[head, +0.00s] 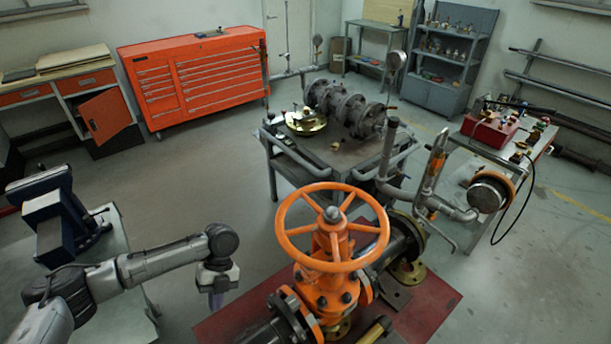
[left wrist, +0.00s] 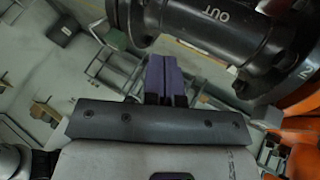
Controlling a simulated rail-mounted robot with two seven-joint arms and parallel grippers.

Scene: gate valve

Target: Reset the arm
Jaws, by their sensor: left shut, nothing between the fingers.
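My left arm comes in from the left in the head view. My left gripper (head: 217,298) points down, to the left of the orange gate valve (head: 325,264), apart from its handwheel (head: 333,227). In the left wrist view my left gripper (left wrist: 163,76) shows two purple fingers closed together with nothing between them. A dark pipe (left wrist: 215,35) marked "OUT" runs above and to the right of the fingers there, and an orange part (left wrist: 300,100) shows at the right edge. My right gripper is not in view.
The valve stands on a dark red base (head: 440,312). A bench with a blue-grey vise (head: 58,222) is at the left. A work table with pipe fittings (head: 345,158) stands behind the valve. Open floor (head: 215,180) lies between the left bench and the work table.

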